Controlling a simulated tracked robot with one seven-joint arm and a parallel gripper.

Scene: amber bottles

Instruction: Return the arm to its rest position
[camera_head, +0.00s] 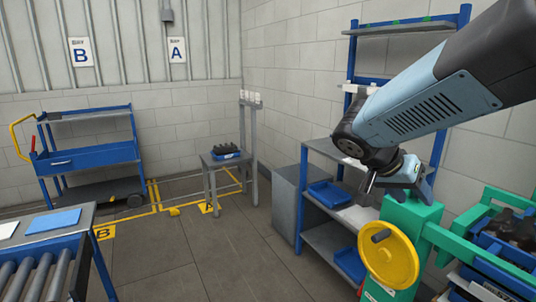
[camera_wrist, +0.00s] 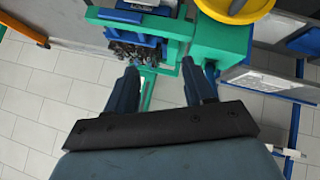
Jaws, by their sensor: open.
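My arm reaches in from the upper right in the head view, its grey-blue links slanting down and left. My gripper (camera_wrist: 160,76) is open, its two dark fingers spread with nothing held between them in the wrist view. In the head view the gripper (camera_head: 388,178) hangs in front of the shelf and close above the green frame (camera_head: 410,220); its fingers are partly hidden there by the wrist.
A yellow handwheel (camera_head: 390,255) is on the green frame. A blue crate (camera_head: 492,262) with dark items stands at the right. A blue-grey shelf (camera_head: 330,155) holds blue trays. A small stand (camera_head: 230,162) carries dark bottles. The floor (camera_head: 165,250) mid-left is clear.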

